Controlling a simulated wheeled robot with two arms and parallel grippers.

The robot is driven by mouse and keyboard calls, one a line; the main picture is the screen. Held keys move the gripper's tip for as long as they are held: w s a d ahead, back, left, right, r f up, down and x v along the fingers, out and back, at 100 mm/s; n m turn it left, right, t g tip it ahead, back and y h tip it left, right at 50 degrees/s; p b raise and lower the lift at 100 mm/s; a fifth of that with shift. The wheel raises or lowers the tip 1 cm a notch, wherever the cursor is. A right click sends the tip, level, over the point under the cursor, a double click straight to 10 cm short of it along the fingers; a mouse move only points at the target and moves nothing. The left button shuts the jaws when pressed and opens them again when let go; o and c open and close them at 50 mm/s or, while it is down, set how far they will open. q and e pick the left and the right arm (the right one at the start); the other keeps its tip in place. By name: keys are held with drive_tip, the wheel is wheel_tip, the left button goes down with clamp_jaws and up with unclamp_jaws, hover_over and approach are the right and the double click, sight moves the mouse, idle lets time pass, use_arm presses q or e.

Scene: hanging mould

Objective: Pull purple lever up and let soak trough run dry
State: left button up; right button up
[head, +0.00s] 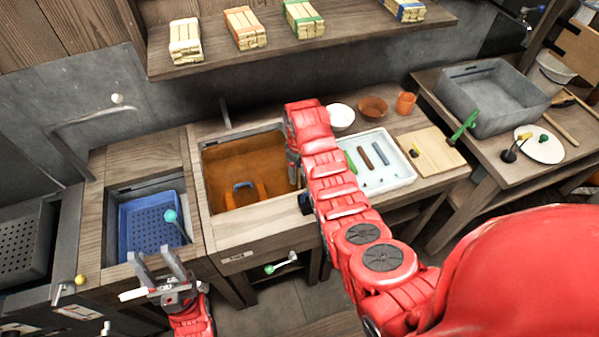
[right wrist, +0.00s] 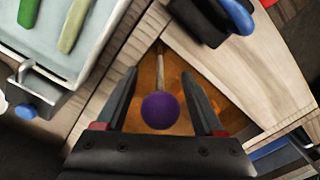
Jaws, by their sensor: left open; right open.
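The soak trough (head: 222,165) is set into the wooden bench and shows a brown-orange inside. An orange piece with a blue handle (head: 243,186) is in it. The purple lever knob (right wrist: 160,110) shows in the right wrist view, on a thin pale rod. My right gripper (right wrist: 160,76) is open, with one finger on each side of the knob and rod. In the head view my right gripper (head: 293,170) is at the trough's right side, and the lever is hidden there. My left gripper (head: 160,268) is open and empty, in front of the blue basket.
A blue perforated basket (head: 150,226) with a teal-knobbed lever (head: 171,216) is left of the trough. A white tray (head: 400,172) of coloured pieces and a wooden board (head: 436,160) are right of it. A green-handled valve (head: 281,264) is on the front.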

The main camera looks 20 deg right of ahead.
drive_tip(key=shift+f, duration=0.65)
drive_tip(key=shift+c, duration=0.2)
clamp_jaws()
idle(0.9)
